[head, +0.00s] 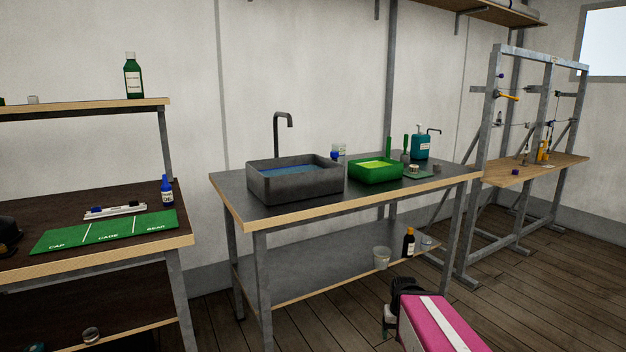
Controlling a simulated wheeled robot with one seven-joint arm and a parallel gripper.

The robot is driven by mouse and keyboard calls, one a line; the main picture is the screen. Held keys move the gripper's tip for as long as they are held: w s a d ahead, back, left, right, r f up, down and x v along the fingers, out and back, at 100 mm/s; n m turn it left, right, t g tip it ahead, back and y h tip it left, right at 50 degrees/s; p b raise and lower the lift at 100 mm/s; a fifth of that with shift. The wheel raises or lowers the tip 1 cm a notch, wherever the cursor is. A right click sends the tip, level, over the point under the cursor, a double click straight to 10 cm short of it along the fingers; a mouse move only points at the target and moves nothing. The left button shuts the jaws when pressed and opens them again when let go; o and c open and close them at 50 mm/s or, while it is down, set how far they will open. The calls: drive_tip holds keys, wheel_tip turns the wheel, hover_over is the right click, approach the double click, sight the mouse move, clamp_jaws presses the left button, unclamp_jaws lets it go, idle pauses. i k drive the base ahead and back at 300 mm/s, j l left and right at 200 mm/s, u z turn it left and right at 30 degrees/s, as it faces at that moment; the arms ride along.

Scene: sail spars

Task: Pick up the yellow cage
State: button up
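I cannot make out the yellow cage for certain. Small yellow-orange pieces (546,150) stand on the wooden shelf of the metal frame at the right, too small to identify. Another yellow-orange piece (509,97) sticks out from the frame's left post. A green mat (105,232) on the left bench has white lettering, one section reading CAGE, and no yellow thing lies on it. My pink arm with a white stripe shows at the bottom right. The dark end of it, with my gripper (391,318), is low in front of the middle bench; its fingers cannot be made out clearly.
The middle bench (235,204) holds a grey basin (296,186) with blue liquid, a green tray (375,174) with yellow-green contents and a teal pump bottle (421,142). Its lower shelf holds cups and a dark bottle (408,243). Wooden floor (525,300) is clear at right.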

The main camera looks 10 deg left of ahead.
sight(413, 168)
drive_tip(key=l+u, duration=0.2)
drive_tip(key=u, duration=0.25)
drive_tip(key=l+u, duration=0.3)
drive_tip(key=l, duration=0.5)
drive_tip(key=l+u, duration=0.3)
drive_tip(key=l, duration=0.55)
drive_tip(key=i, duration=0.05)
